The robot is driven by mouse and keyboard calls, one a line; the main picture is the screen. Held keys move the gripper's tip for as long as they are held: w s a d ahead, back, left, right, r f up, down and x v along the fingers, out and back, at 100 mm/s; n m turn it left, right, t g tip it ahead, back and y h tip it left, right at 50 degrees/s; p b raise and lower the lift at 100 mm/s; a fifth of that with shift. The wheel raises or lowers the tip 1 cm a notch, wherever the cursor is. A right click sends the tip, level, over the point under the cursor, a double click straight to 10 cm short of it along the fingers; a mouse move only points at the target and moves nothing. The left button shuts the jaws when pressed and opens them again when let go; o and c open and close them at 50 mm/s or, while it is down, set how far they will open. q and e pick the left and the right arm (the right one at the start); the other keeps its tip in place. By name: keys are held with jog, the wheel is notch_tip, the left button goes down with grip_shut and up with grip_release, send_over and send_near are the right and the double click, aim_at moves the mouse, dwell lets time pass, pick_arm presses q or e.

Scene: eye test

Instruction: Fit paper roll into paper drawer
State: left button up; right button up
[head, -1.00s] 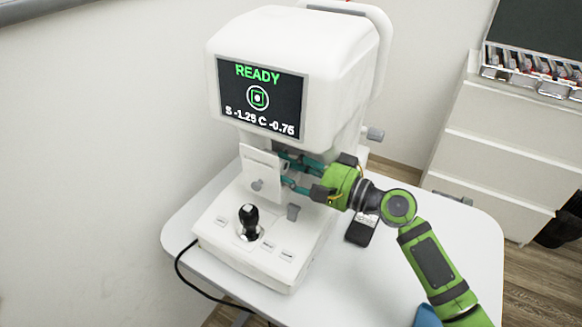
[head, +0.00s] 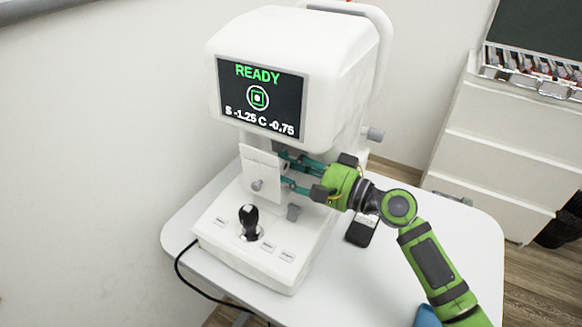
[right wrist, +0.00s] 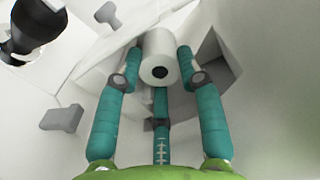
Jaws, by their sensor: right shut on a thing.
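The white paper roll (right wrist: 158,45) with a dark core hole shows in the right wrist view. My right gripper (right wrist: 158,66) is shut on it, one teal finger on each side. In the head view, the right gripper (head: 293,172) reaches from the right to the front of the white machine, below its screen. The paper drawer's white front panel (head: 262,176) stands out there, just left of the fingers. A grey recess (right wrist: 212,62) opens right of the roll in the wrist view. I cannot tell whether the roll touches the drawer. My left gripper is not in view.
The machine (head: 300,60) stands on a white table (head: 350,285). A dark handheld object (head: 361,231) lies on the table. The table's front right is mostly clear.

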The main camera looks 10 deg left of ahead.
jog(key=shift+f+b, duration=0.3)
jog(key=shift+f, duration=0.05)
jog(key=o, duration=0.9)
jog(key=shift+s+f, duration=0.1)
jog(key=shift+o, duration=0.2)
